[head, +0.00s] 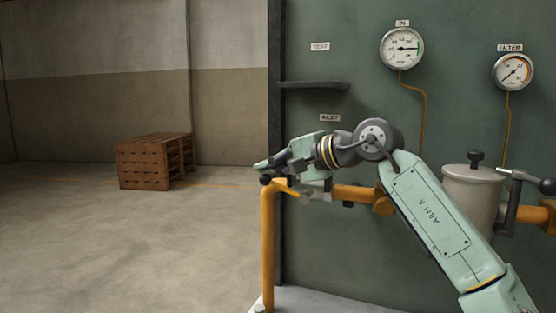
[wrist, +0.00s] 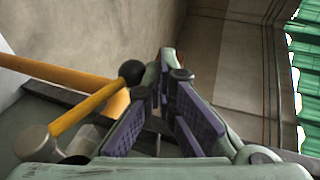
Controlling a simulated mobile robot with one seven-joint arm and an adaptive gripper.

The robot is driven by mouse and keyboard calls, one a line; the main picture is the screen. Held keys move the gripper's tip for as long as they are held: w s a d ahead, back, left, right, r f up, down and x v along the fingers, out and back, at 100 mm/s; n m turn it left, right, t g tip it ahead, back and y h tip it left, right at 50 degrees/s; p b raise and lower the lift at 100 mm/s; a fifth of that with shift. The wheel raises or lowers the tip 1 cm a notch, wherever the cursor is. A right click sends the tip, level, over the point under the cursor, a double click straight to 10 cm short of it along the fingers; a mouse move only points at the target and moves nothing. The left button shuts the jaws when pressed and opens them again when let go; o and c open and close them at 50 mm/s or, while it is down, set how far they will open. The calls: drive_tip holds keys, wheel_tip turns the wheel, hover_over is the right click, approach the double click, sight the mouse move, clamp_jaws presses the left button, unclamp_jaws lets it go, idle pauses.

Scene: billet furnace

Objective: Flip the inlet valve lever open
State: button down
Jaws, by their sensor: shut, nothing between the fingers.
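The inlet valve lever (wrist: 88,107) is an orange bar with a black ball knob (wrist: 131,72) and a round grey hub (wrist: 38,143). In the wrist view it slants from the hub up to the knob. In the head view the knob (head: 265,180) shows just under my gripper (head: 261,166), and the grey valve body is partly hidden by my arm. My gripper (wrist: 166,75) is shut and empty, pointing left in the head view. The knob lies beside its left finger in the wrist view; I cannot tell whether they touch.
An orange pipe (head: 268,245) rises from the floor and bends right below my gripper. A filter housing (head: 468,205) and a second black-knobbed lever (head: 529,180) stand at right. A dark shelf (head: 314,84) juts from the green panel. A wooden crate (head: 150,162) stands far left; floor there is open.

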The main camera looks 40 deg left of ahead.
sight(265, 177)
drive_tip(key=shift+s+a+f, duration=0.1)
drive_tip(key=shift+a+f, duration=0.25)
drive_tip(key=shift+f, duration=0.3)
drive_tip(key=shift+s+a+f, duration=0.1)
drive_tip(key=shift+a+f, duration=0.25)
drive_tip(key=shift+f, duration=0.25)
drive_tip(key=shift+b, duration=0.3)
drive_tip(key=shift+s+r, duration=0.1)
drive_tip(key=shift+r, duration=0.3)
drive_tip(key=s+d+r, duration=0.1)
drive_tip(key=d+r, duration=0.3)
drive_tip(key=r, duration=0.8)
drive_tip(key=shift+s+d+r+p, duration=0.15)
drive_tip(key=shift+s+r+p, duration=0.05)
drive_tip(key=shift+s+p, duration=0.1)
drive_tip(key=shift+w, duration=0.1)
